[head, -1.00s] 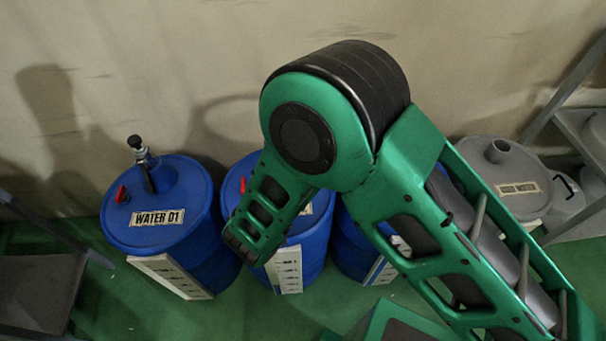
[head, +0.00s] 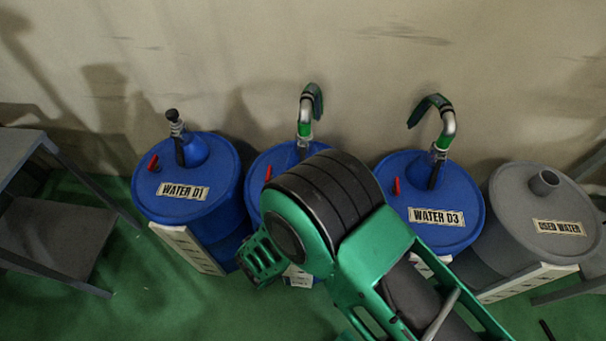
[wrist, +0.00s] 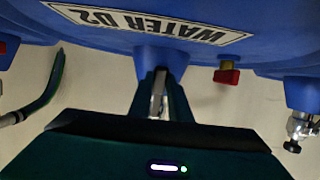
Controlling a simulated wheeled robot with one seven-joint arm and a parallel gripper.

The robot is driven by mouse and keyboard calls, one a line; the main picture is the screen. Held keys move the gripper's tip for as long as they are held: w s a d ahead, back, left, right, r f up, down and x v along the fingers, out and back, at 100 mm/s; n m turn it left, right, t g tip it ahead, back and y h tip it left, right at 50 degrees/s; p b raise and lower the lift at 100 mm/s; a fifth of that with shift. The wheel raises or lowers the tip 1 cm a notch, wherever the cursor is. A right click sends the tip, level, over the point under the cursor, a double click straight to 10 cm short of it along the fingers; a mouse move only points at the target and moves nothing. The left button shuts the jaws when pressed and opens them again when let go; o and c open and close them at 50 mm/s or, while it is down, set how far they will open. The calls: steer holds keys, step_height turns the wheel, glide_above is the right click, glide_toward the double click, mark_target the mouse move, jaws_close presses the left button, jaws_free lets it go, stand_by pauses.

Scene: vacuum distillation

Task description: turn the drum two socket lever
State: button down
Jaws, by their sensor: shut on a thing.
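Drum two shows in the wrist view as a blue drum (wrist: 110,35) with an upside-down "WATER D2" label. In the head view drum two (head: 262,165) is mostly hidden behind my arm. My gripper (wrist: 160,90) is in the lower middle of the wrist view, at the blue socket under the label. Its fingers are shut on a narrow grey metal piece (wrist: 158,92), which looks like the socket lever. The lever's far end and its angle are hidden.
A red tap (wrist: 227,76) is close right of my gripper in the wrist view. A bent pipe (head: 305,110) rises above drum two. Drum one (head: 190,190) stands left, drum three (head: 440,200) and a grey used-water drum (head: 545,195) right.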

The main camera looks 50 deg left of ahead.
steer(key=shift+s+d+f, duration=0.1)
steer(key=shift+f, duration=0.15)
steer(key=c, duration=1.6)
jaws_free()
steer(key=shift+c, duration=0.2)
steer(key=shift+r, duration=0.1)
steer(key=v, duration=1)
steer(key=shift+s+d+r, duration=0.15)
steer(key=shift+d, duration=0.05)
